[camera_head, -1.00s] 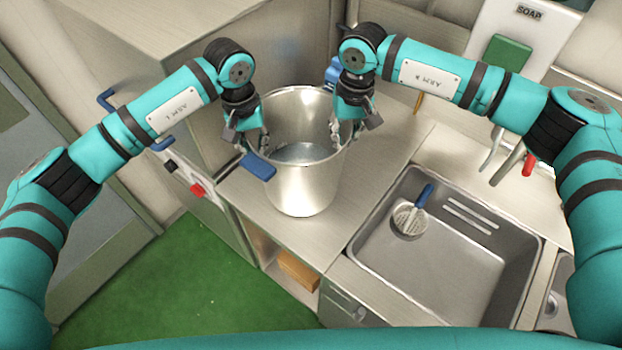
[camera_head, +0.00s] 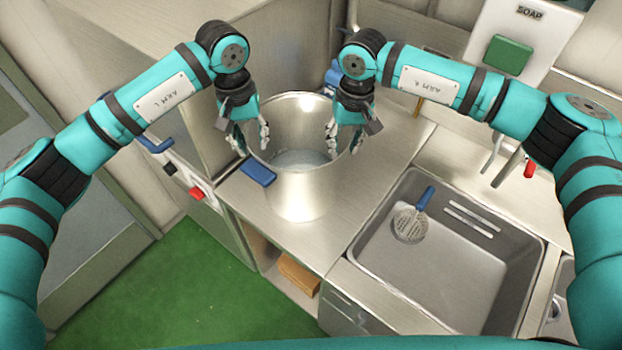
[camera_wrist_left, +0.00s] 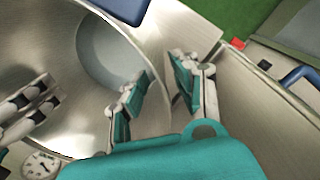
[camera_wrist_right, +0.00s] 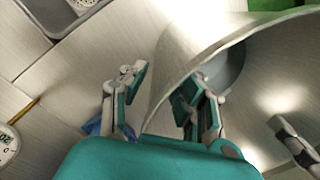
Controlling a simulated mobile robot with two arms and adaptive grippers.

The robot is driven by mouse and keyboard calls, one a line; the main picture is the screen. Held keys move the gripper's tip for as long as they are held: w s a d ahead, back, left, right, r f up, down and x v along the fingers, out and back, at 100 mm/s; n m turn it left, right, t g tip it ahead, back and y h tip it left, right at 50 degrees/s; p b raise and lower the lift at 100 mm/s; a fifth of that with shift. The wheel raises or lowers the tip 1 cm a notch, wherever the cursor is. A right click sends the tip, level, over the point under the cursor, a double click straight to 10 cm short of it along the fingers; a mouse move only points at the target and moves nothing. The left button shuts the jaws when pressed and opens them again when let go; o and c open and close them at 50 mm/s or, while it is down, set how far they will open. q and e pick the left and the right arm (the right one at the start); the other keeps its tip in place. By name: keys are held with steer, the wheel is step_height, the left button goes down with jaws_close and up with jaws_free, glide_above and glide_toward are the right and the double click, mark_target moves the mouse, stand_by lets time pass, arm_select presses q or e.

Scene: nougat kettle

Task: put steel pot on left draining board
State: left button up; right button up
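The steel pot (camera_head: 302,190) stands upright on the steel counter to the left of the sink (camera_head: 470,260). A blue handle (camera_head: 258,172) shows at its front left, and another blue part shows behind it. My left gripper (camera_head: 252,138) is open at the pot's left rim, its fingers apart in the left wrist view (camera_wrist_left: 160,92). My right gripper (camera_head: 344,140) is open at the right rim; in the right wrist view (camera_wrist_right: 163,98) the rim runs between its fingers. Neither gripper appears to touch the pot.
A strainer with a blue handle (camera_head: 410,222) lies in the sink. A green-fronted soap dispenser (camera_head: 508,55) and hanging tools are on the back wall. A machine with a red switch (camera_head: 196,194) stands left of the pot. A round dial (camera_wrist_right: 8,145) shows behind the pot.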

arm_select(q)
steer(key=r, duration=0.8)
steer(key=shift+a, duration=0.3)
arm_select(e)
steer(key=shift+r, duration=0.15)
steer(key=r, duration=1.1)
steer(key=shift+d+r, duration=0.35)
steer(key=shift+r, duration=0.05)
arm_select(q)
steer(key=shift+s, duration=0.1)
